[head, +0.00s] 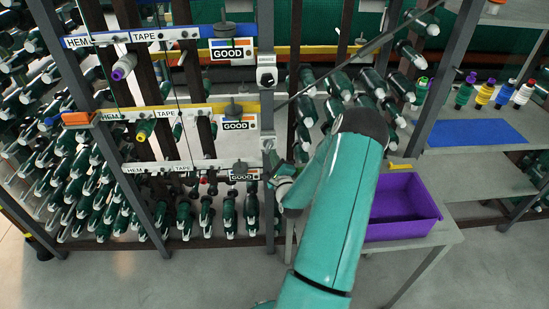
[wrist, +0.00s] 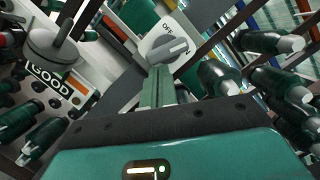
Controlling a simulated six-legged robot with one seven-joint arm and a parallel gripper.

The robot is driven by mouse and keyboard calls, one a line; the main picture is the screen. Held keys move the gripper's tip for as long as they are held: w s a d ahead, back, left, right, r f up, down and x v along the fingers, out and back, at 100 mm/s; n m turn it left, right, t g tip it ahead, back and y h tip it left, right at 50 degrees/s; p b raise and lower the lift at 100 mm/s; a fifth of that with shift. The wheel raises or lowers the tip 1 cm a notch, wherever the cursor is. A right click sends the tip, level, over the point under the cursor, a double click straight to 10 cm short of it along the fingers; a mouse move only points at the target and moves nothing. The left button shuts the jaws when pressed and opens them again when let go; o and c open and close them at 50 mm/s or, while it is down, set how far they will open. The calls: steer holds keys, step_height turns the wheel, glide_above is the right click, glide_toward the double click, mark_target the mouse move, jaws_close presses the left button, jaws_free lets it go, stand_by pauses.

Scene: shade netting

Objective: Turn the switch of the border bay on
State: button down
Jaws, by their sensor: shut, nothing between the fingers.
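A white rotary switch (wrist: 170,47) with a grey knob is just beyond my fingertips in the wrist view. "OFF" is printed at its top, and a partly cut-off mark is at its right. The knob's bar lies slanted, one end near the right mark. My gripper (wrist: 159,75) is shut and empty, its tips close below the knob; I cannot tell whether they touch. In the head view my gripper (head: 279,178) is beside the grey post, partly hidden by my arm. White switch boxes sit on this post, at the upper bay (head: 266,73) and lower (head: 268,143).
"GOOD" signs (head: 232,50) and HEM/TAPE rails (head: 130,37) are left of the post. Green spools (head: 340,85) crowd around it, several close to my gripper in the wrist view (wrist: 218,78). A purple bin (head: 400,205) stands on a table at right.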

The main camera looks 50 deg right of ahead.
steer(key=shift+w+a+f+m+h, duration=0.15)
steer(key=shift+m+h, duration=0.15)
steer(key=shift+m, duration=0.6)
steer(key=shift+w, duration=0.1)
stand_by(1.5)
